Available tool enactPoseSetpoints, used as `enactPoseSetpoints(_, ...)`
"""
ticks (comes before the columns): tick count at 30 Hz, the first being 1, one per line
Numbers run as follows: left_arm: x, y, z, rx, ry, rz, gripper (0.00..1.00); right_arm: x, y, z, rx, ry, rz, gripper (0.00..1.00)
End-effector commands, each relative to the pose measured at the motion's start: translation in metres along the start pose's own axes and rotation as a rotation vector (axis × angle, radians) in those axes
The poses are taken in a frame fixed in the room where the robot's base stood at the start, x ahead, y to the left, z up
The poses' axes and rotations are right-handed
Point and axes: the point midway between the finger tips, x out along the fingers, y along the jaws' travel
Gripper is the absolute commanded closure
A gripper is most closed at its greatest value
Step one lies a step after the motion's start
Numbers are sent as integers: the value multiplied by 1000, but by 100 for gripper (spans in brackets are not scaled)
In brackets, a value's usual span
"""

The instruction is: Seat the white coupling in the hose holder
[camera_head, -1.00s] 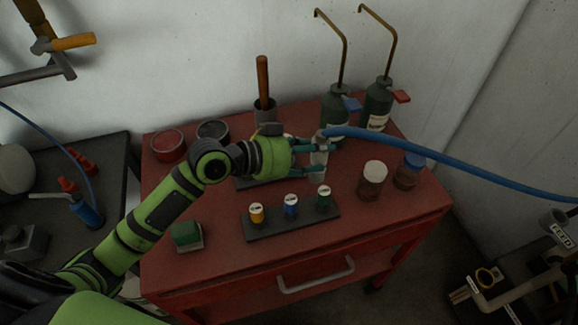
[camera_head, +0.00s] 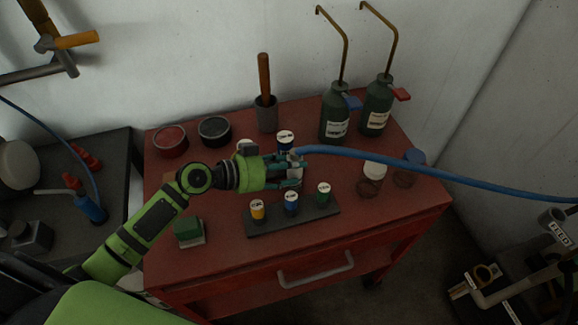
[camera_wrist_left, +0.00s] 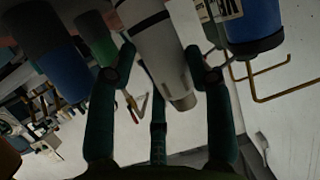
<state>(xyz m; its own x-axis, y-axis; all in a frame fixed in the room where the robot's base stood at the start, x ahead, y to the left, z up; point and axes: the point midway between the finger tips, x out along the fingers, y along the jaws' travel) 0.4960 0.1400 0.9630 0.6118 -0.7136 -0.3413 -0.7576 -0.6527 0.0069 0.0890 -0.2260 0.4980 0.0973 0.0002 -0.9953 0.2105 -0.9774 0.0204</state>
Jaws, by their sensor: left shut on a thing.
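My left gripper (camera_head: 292,171) is shut around the white coupling (camera_head: 294,182) above the red cabinet top. In the left wrist view the pale cylindrical coupling (camera_wrist_left: 165,55) sits between the fingers of the gripper (camera_wrist_left: 158,95). A blue hose (camera_head: 400,162) runs from the top of the coupling to the right edge. I cannot tell which fixture is the hose holder. A dark rack (camera_head: 300,222) with yellow, blue and green labelled pieces lies in front of the gripper. My right gripper is not in view.
The red cabinet (camera_head: 220,262) also carries two green bottles with bent spouts (camera_head: 335,118), a brush in a cup (camera_head: 266,118), two round tins (camera_head: 214,131), two jars (camera_head: 371,180) at the right, and a green block (camera_head: 189,231) at front left.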

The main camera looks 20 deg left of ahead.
Motion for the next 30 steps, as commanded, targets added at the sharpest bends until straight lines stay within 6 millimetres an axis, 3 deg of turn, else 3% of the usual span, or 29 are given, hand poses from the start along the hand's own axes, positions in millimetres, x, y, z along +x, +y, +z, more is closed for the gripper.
enactPoseSetpoints(3,1,0,2,2,3,-1,100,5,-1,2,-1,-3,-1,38)
enactPoseSetpoints(4,1,0,2,1,0,0,37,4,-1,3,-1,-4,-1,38)
enactPoseSetpoints(5,1,0,2,1,0,0,25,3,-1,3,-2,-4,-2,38)
enactPoseSetpoints(19,-3,0,0,0,-2,-1,25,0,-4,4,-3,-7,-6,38)
enactPoseSetpoints(23,-24,0,5,3,-5,-1,25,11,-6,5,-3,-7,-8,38)
enactPoseSetpoints(30,-79,0,6,1,-6,-1,25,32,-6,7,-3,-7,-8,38)
